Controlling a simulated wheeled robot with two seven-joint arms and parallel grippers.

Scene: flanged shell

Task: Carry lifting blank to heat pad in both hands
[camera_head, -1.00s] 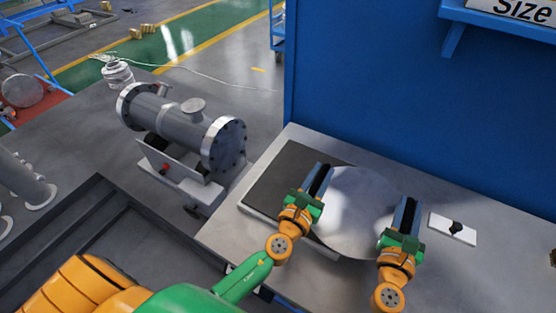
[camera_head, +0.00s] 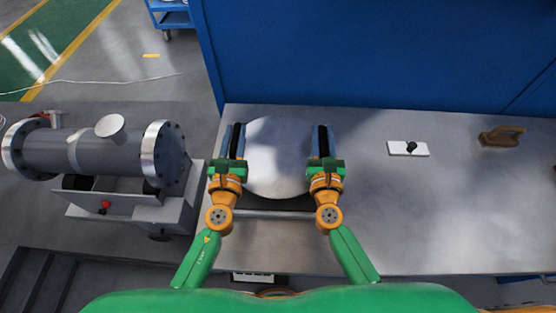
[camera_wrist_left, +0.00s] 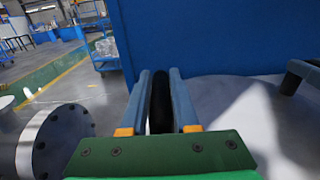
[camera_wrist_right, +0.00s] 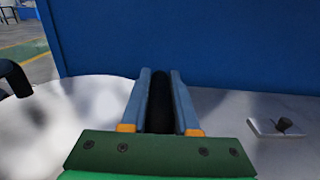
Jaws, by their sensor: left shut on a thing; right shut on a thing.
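The lifting blank is a round, pale disc (camera_head: 278,160) with a dark handle at each side. My left gripper (camera_head: 237,138) is shut on its left handle, which shows dark between the fingers in the left wrist view (camera_wrist_left: 160,105). My right gripper (camera_head: 323,138) is shut on its right handle, also seen between the fingers in the right wrist view (camera_wrist_right: 160,105). The disc looks level between them. The dark heat pad (camera_head: 290,204) lies under the disc and is mostly hidden; its front part shows. I cannot tell whether the disc touches it.
A white plate with a black knob (camera_head: 396,149) lies on the grey bench (camera_head: 440,220), with a brown block-like object (camera_head: 502,136) further right. A blue wall (camera_head: 380,60) closes the back. A grey flanged shell (camera_head: 100,153) stands on the left.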

